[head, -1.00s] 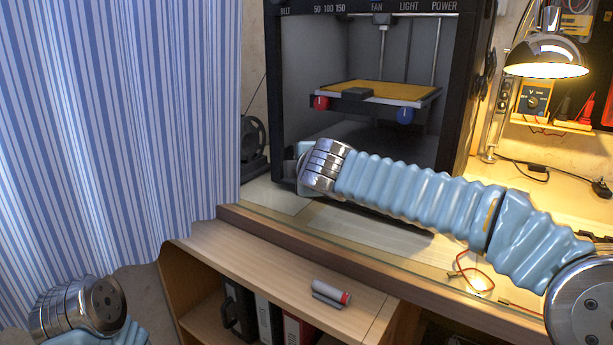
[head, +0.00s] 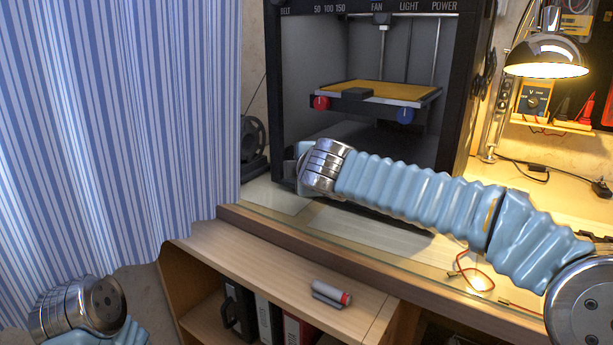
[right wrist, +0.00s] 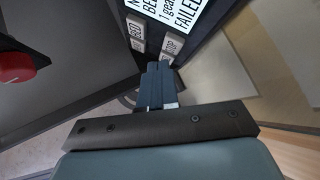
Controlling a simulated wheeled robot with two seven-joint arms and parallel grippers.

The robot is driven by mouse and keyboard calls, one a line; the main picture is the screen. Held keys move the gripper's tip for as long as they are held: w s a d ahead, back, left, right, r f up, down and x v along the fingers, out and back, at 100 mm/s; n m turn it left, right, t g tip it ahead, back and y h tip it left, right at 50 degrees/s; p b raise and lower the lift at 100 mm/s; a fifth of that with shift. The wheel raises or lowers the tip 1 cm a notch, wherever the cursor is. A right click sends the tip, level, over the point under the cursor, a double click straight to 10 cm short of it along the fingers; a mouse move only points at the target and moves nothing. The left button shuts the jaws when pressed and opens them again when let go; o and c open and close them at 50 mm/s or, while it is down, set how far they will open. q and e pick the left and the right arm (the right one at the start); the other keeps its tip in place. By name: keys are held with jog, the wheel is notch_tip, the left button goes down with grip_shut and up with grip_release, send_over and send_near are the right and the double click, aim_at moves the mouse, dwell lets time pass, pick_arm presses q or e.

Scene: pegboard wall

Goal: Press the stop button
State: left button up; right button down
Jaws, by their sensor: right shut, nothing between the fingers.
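In the right wrist view, a small pale stop button (right wrist: 173,44) marked STOP sits on the dark front frame of the printer, below a white printed label. My right gripper (right wrist: 163,68) is shut and empty. Its fingertips point at the frame just below the STOP marking; I cannot tell whether they touch it. In the head view, my right arm reaches across to the lower left front post of the printer (head: 272,75). Its fingers and the button are hidden there behind my wrist. Only my left wrist shows at the lower left; the left gripper is out of frame.
Another pale button (right wrist: 136,30) is left of the stop button. The printer bed (head: 385,90) carries a red knob (head: 321,103) and a blue knob (head: 405,115). A striped curtain (head: 120,120) hangs left. A marker (head: 331,293) lies on the lower shelf. A lamp (head: 547,55) stands right.

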jog(key=shift+f, duration=0.1)
jog(key=shift+w+d+f+b, duration=0.15)
jog(key=shift+w+f+b, duration=0.05)
jog(key=shift+f+b, duration=0.1)
jog(key=shift+w+d+f, duration=0.2)
jog(key=shift+w+f, duration=0.05)
jog(key=shift+f, duration=0.05)
dwell(0.9)
jog(key=shift+r, duration=0.1)
jog(key=shift+s+a+r, duration=0.35)
jog(key=shift+s+r, duration=0.1)
jog(key=shift+r, duration=0.15)
jog(key=shift+s+a+r+p, duration=0.3)
jog(key=shift+s+r, duration=0.15)
jog(key=shift+r, duration=0.2)
jog(key=shift+s+a+r+p, duration=0.35)
jog(key=shift+s+r, duration=0.05)
jog(key=shift+r, duration=0.2)
jog(key=shift+s+a+r+p, duration=0.3)
jog(key=shift+s+r, duration=0.15)
jog(key=shift+r, duration=0.2)
